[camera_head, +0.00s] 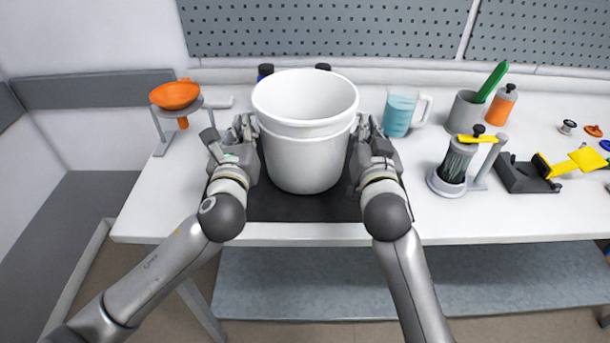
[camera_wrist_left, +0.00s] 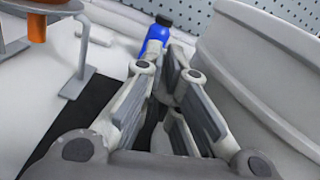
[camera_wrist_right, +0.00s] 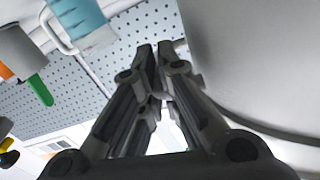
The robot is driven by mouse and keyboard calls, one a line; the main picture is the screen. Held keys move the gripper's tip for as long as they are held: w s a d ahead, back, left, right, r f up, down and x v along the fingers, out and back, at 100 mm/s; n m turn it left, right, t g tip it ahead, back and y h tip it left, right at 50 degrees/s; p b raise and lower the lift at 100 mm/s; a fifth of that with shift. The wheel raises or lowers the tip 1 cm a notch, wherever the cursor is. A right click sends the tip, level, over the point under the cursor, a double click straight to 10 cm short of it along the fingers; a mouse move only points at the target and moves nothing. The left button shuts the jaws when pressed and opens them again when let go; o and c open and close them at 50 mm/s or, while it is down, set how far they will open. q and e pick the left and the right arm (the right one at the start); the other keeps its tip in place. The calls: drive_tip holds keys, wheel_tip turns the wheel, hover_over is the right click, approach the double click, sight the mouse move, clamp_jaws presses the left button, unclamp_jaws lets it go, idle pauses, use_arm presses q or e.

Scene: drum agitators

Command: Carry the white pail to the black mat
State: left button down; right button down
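The white pail (camera_head: 305,135) stands upright over the black mat (camera_head: 290,207), between my two grippers. I cannot tell whether its base touches the mat, since the pail hides the contact. My left gripper (camera_head: 242,125) is at the pail's left side, its fingertips drawn close together. In the left wrist view the pail wall (camera_wrist_left: 255,65) is to the right of the fingers, not between them. My right gripper (camera_head: 364,125) is at the pail's right side, fingers shut, with the pail wall (camera_wrist_right: 250,60) beside them. Whether either gripper presses on the pail is unclear.
An orange funnel (camera_head: 175,95) on a stand is left of the pail. A blue jug (camera_head: 398,115), a grey cup (camera_head: 464,112) and a brush holder (camera_head: 455,160) stand to the right. A pegboard (camera_head: 320,28) backs the table.

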use_arm(q)
drive_tip(key=shift+a+f+b, duration=0.1)
drive_tip(key=shift+f+b, duration=0.35)
drive_tip(key=shift+f, duration=0.15)
use_arm(e)
drive_tip(key=shift+d+f, duration=0.15)
drive_tip(key=shift+f, duration=0.45)
use_arm(q)
drive_tip(key=c, duration=1.8)
unclamp_jaws()
use_arm(e)
drive_tip(key=c, duration=1.8)
unclamp_jaws()
use_arm(q)
drive_tip(key=shift+c, duration=0.9)
use_arm(e)
drive_tip(key=shift+o, duration=0.4)
use_arm(q)
drive_tip(key=shift+o, duration=1.3)
drive_tip(key=o, duration=0.4)
drive_tip(key=s, duration=1.2)
use_arm(e)
drive_tip(key=shift+o, duration=0.4)
drive_tip(key=shift+r, duration=0.1)
